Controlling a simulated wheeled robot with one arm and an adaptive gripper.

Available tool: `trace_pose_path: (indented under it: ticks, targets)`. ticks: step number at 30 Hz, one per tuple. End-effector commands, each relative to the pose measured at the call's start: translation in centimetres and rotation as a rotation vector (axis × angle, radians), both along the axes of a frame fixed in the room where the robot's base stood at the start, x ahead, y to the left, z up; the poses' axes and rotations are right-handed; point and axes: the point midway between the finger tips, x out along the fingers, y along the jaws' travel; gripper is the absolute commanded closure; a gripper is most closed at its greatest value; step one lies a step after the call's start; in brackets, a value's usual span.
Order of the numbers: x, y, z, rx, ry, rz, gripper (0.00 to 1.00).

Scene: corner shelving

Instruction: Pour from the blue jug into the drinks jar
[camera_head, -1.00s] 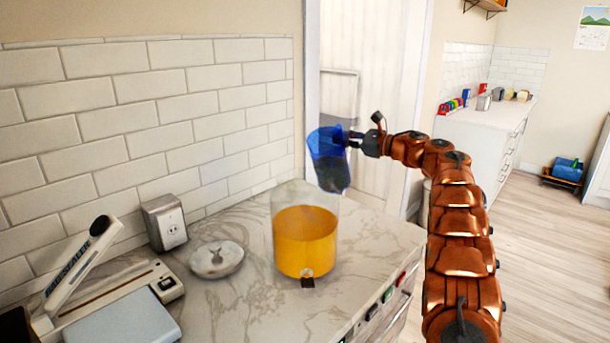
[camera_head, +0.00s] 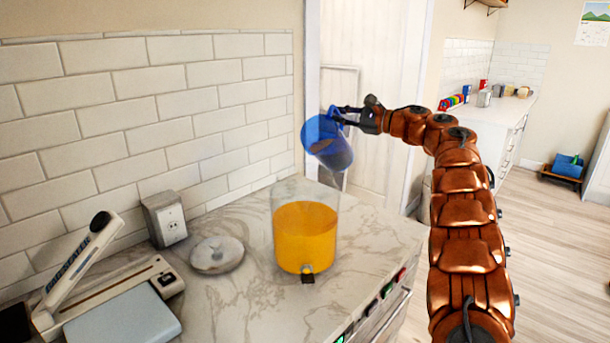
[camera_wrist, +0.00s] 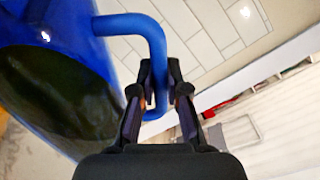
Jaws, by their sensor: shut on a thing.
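The blue jug (camera_head: 326,143) is translucent and holds a dark content. It is tilted, its mouth toward the left, above and slightly behind the right side of the drinks jar. My gripper (camera_head: 348,116) is shut on the jug's handle from the right. In the wrist view the blue handle (camera_wrist: 155,45) runs between the fingers of my gripper (camera_wrist: 160,95), and the dark content shows in the jug (camera_wrist: 55,85). The drinks jar (camera_head: 305,237) is clear, stands upright on the counter and holds orange liquid, with a tap at its front. No stream is visible between them.
A round pale lid (camera_head: 217,255) lies left of the jar on the marble counter (camera_head: 240,310). A grey outlet box (camera_head: 165,219) stands by the tiled wall. A sealer (camera_head: 110,290) sits at the front left.

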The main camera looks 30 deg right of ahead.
Motion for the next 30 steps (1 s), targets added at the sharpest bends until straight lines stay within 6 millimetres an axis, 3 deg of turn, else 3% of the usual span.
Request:
trace_pose_path:
  ticks: [30]
  targets:
    - [-0.5, 1.0, 1.6, -0.133, -0.068, 0.0, 1.0]
